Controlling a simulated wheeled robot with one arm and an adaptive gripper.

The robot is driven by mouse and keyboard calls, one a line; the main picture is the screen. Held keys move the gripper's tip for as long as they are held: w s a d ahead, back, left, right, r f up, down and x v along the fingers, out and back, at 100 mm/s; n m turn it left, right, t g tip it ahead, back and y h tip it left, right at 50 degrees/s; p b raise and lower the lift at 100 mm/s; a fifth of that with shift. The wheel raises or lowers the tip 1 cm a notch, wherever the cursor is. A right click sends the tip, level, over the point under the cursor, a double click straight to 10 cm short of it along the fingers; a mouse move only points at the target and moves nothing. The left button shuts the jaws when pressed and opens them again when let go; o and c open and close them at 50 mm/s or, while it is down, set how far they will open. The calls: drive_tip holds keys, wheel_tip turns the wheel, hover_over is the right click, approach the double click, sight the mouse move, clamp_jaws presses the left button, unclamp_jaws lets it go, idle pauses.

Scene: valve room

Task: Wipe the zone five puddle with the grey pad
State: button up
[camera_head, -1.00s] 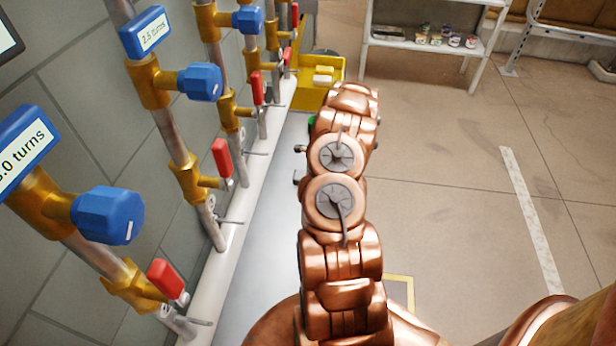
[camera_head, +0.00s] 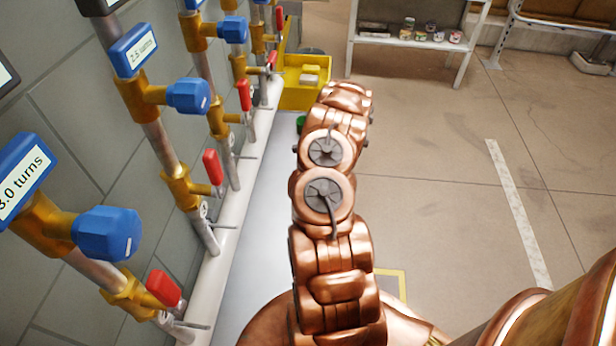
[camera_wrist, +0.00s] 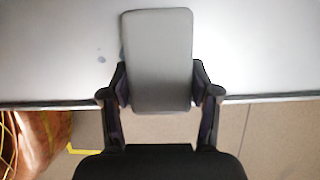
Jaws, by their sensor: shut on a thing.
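The grey pad (camera_wrist: 158,60) is a flat, rounded rectangle in the wrist view. My gripper (camera_wrist: 160,88) is shut on it, with a dark finger on each side. The pad is over a pale grey surface (camera_wrist: 250,50); I cannot tell whether it touches it. Small bluish wet-looking spots (camera_wrist: 101,59) show on that surface just left of the pad, and another bluish patch shows at the pad's left edge, partly covered by it. In the head view my arm hides the gripper and pad. The pale surface also shows there as a strip (camera_head: 262,215) beside the pipes.
Pipes with blue knobs (camera_head: 107,233), red levers (camera_head: 163,288) and turn labels line the left wall. A yellow bin (camera_head: 305,95) stands at the far end. A shelf (camera_head: 415,42) with several cans is at the back. The floor on the right is clear.

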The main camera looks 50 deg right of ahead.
drive_tip(key=shift+d+r+p, duration=0.1)
drive_tip(key=shift+r+p, duration=1.65)
drive_tip(key=shift+r, duration=0.75)
drive_tip(key=shift+r+p, duration=1.3)
drive_tip(key=shift+r, duration=0.2)
